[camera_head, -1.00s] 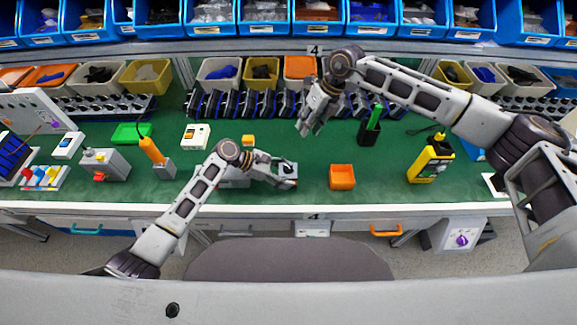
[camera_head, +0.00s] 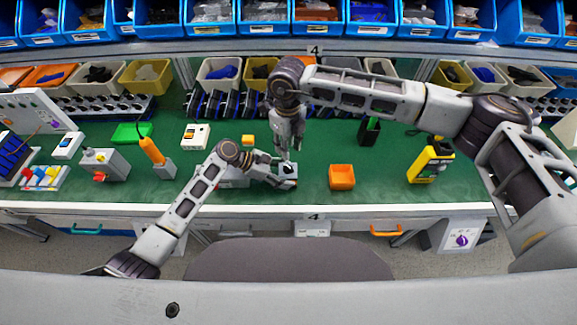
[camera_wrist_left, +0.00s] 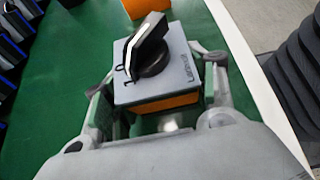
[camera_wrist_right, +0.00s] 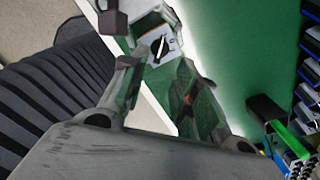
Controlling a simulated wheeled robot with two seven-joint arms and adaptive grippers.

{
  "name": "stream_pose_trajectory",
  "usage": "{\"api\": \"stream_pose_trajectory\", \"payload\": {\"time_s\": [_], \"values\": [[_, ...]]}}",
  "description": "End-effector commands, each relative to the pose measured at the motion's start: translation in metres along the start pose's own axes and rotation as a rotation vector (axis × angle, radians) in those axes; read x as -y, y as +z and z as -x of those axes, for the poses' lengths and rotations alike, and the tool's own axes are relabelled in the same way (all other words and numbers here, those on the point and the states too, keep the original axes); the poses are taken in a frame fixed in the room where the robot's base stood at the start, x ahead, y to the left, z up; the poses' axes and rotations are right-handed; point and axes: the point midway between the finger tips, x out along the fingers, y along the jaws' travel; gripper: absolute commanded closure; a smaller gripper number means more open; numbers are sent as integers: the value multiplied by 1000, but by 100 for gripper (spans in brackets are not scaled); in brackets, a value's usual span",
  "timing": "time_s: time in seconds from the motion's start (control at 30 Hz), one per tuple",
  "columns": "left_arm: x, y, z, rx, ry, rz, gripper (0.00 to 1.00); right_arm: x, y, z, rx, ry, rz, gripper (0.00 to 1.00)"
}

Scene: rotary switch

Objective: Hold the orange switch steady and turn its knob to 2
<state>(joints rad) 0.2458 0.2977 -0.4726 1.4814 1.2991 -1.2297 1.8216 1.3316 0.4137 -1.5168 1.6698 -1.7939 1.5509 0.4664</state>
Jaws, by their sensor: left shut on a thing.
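The switch (camera_head: 291,168) is a grey-topped box with an orange lower body, seen closely in the left wrist view (camera_wrist_left: 183,72). Its black knob (camera_wrist_left: 152,52) has a white pointer line; the marks beside it are too small to read surely. My left gripper (camera_head: 284,178) is shut on the switch, one finger on each side of its body, at the bench's front. My right gripper (camera_head: 286,152) is open and points down just above and behind the switch. In the right wrist view the knob (camera_wrist_right: 160,46) lies beyond the spread fingers (camera_wrist_right: 158,88), apparently with nothing between them.
A small orange-yellow block (camera_head: 248,140) lies behind my left wrist. Green bench surface (camera_head: 385,180) is clear between bin and yellow device.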

Motion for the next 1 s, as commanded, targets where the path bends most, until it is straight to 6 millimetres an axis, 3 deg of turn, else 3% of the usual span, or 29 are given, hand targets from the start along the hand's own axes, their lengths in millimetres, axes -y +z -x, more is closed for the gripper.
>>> {"api": "stream_pose_trajectory", "payload": {"time_s": [0.37, 1.0], "values": [[0, 0, 0, 0, 0, 0, 68, 0, 0, -10, 0, 2, 0, 70], [0, 0, 0, 0, 0, 0, 68, 0, 0, -65, -1, 2, -1, 70]]}}
